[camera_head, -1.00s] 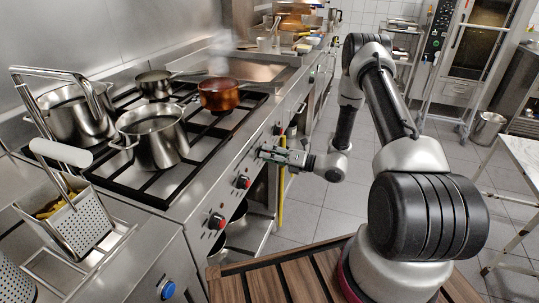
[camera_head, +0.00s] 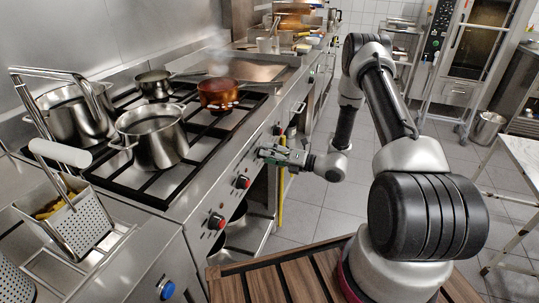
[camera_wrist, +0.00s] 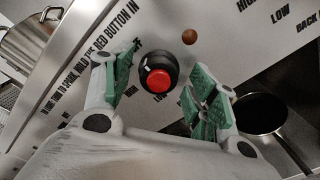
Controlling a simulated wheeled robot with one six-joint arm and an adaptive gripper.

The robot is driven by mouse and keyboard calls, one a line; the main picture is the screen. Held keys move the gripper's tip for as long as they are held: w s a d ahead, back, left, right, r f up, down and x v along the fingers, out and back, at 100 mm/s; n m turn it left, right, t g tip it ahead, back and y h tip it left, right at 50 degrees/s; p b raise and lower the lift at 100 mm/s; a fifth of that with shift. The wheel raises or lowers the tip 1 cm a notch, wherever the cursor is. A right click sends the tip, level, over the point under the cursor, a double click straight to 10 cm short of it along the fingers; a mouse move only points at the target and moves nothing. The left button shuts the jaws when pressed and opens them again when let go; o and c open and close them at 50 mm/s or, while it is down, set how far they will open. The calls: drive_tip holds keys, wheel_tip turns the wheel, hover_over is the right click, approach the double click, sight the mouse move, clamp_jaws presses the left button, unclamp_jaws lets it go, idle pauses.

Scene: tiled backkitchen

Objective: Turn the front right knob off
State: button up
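My gripper (camera_head: 264,154) is at the stove's front panel in the head view, its fingers pointing at the panel. In the wrist view my gripper (camera_wrist: 162,72) is open, with a green-padded finger on each side of a black knob with a red centre (camera_wrist: 158,74). The knob sits between the fingertips, and a gap shows on both sides, so it does not look gripped. My gripper hides this knob in the head view. Two more red-centred knobs, a middle one (camera_head: 243,181) and a nearer one (camera_head: 217,221), are on the same panel.
A copper pot (camera_head: 217,93), a large steel pot (camera_head: 153,137) and other pots stand on the burners. A yellow upright bar (camera_head: 281,190) is below my gripper. A pan (camera_wrist: 260,113) shows at the right of the wrist view. The floor beside the stove is clear.

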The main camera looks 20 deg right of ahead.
drive_tip(key=v, duration=1.2)
idle(0.3)
